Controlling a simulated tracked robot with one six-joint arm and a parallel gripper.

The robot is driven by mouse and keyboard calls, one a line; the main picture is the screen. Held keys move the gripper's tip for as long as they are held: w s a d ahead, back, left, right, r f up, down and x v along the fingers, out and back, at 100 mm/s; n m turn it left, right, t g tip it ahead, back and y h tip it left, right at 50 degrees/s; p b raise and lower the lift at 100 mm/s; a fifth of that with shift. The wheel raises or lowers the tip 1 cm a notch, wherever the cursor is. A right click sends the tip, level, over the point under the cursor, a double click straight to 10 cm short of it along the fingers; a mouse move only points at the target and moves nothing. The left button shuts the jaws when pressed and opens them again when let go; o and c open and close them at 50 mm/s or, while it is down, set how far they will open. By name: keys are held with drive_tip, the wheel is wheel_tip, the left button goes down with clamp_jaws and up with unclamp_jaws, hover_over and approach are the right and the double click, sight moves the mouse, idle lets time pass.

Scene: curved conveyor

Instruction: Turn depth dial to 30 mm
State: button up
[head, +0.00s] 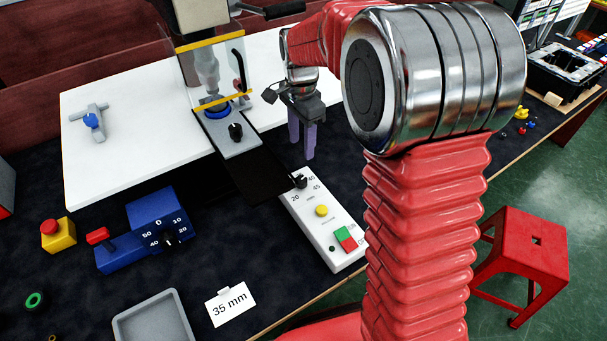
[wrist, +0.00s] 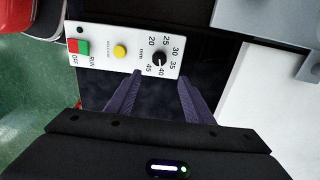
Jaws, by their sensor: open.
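The depth dial is a black knob (head: 300,181) on a white control panel (head: 331,238), circled by numbers from 20 to 45 and "mm". In the wrist view the knob (wrist: 159,59) sits near the panel's right end, its numbers readable; I cannot tell surely which one it points to. My gripper (head: 302,154) is open and empty, its purple fingers pointing down, behind and above the dial in the head view. In the wrist view the fingertips (wrist: 160,79) lie either side of the knob's line, short of it and apart from it.
The panel also has a yellow button (head: 321,211) and green and red buttons (head: 346,238). A card (head: 230,304) reads "35 mm". A blue box with another dial (head: 158,230), a yellow stop-button box (head: 58,235) and a grey tray (head: 152,320) stand left. A guarded machine (head: 212,80) stands behind.

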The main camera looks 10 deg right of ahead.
sight(302, 179)
drive_tip(key=shift+f, duration=0.15)
wheel_tip(302, 179, down, 14)
drive_tip(key=shift+r, duration=0.25)
idle(0.6)
drive_tip(key=shift+c, duration=0.2)
